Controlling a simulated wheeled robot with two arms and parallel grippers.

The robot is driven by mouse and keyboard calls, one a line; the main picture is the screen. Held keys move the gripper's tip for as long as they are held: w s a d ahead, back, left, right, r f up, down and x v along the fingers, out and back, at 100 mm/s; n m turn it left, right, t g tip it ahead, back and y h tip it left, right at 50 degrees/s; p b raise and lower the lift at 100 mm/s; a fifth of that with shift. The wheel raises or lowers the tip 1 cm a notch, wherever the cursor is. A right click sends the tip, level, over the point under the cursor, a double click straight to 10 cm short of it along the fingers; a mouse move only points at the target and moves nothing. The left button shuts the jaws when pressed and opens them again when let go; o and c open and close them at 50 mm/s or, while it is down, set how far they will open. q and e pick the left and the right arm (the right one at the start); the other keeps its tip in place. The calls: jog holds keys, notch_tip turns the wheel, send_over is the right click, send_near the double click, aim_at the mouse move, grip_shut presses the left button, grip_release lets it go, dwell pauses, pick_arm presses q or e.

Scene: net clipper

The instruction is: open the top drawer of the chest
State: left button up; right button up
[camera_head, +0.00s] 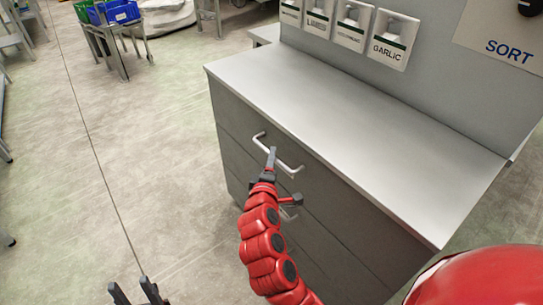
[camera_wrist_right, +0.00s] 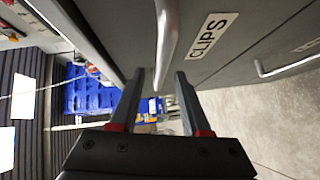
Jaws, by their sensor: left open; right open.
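The grey chest (camera_head: 225,125) has its top drawer shut, with a pale bar handle (camera_head: 290,168) on its front. The handle also shows in the right wrist view (camera_wrist_right: 168,40), beside a "CLIPS" label (camera_wrist_right: 211,35). My right gripper (camera_head: 271,158) is at this handle, its red arm hiding part of the drawer fronts. In the right wrist view its two fingers (camera_wrist_right: 160,74) are apart, with the handle's bar between or just beyond their tips; contact cannot be told. My left gripper (camera_head: 134,290) is open and empty at the bottom left, away from the chest.
A lower drawer handle (camera_head: 288,214) is partly hidden behind my right arm. The chest top (camera_head: 350,110) is bare. Labelled holders (camera_head: 394,40), one marked "GARLIC", hang on the back panel. Blue bins (camera_head: 115,12) stand on a far rack. The floor left of the chest is clear.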

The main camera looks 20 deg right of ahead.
jog(key=shift+x, duration=1.4)
grip_shut()
dwell(0.4)
